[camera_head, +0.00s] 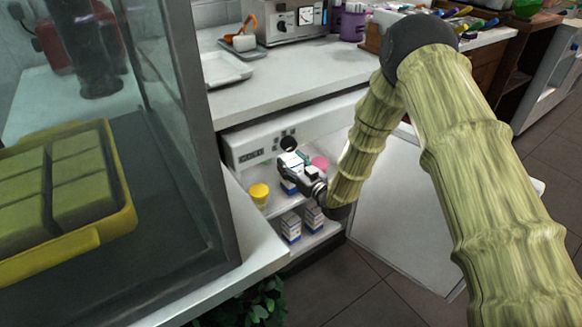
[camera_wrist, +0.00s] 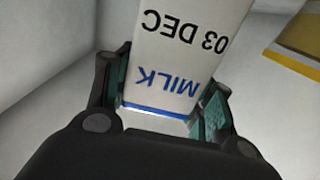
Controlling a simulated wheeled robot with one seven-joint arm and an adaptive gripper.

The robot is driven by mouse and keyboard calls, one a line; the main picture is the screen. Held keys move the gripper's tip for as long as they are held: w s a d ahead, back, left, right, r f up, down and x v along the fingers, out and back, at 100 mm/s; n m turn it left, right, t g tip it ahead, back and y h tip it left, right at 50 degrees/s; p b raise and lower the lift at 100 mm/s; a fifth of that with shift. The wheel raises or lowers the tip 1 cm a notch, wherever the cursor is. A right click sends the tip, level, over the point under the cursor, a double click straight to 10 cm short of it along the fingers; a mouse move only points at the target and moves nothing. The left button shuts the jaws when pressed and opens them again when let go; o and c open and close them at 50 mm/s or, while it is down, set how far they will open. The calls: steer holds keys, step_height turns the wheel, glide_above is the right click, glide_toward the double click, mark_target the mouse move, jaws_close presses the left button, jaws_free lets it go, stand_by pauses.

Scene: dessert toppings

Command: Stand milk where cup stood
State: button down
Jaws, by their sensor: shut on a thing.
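The milk (camera_wrist: 185,50) is a white carton with "MILK" and "03 DEC" lettering, seen upside down in the wrist view. My gripper (camera_wrist: 165,108) is shut on it, with a finger against each side. In the head view my gripper (camera_head: 303,170) reaches into the open white fridge and partly hides the carton. A yellow cup (camera_head: 259,193) stands on the upper shelf to the left of my gripper. A pink round item (camera_head: 320,162) is just behind and right of it. I cannot tell whether the carton touches the shelf.
Two more cartons (camera_head: 291,228) (camera_head: 313,216) stand on the lower shelf. The fridge door (camera_head: 395,220) hangs open at the right. The counter (camera_head: 300,85) lies above the fridge. A glass case with a yellow tray (camera_head: 70,240) stands at the left.

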steer(key=shift+w+a+f, duration=0.15)
steer(key=shift+w+f, duration=0.05)
steer(key=shift+f, duration=0.15)
steer(key=c, duration=0.6)
jaws_free()
steer(key=shift+f, duration=0.1)
steer(key=shift+o, duration=0.2)
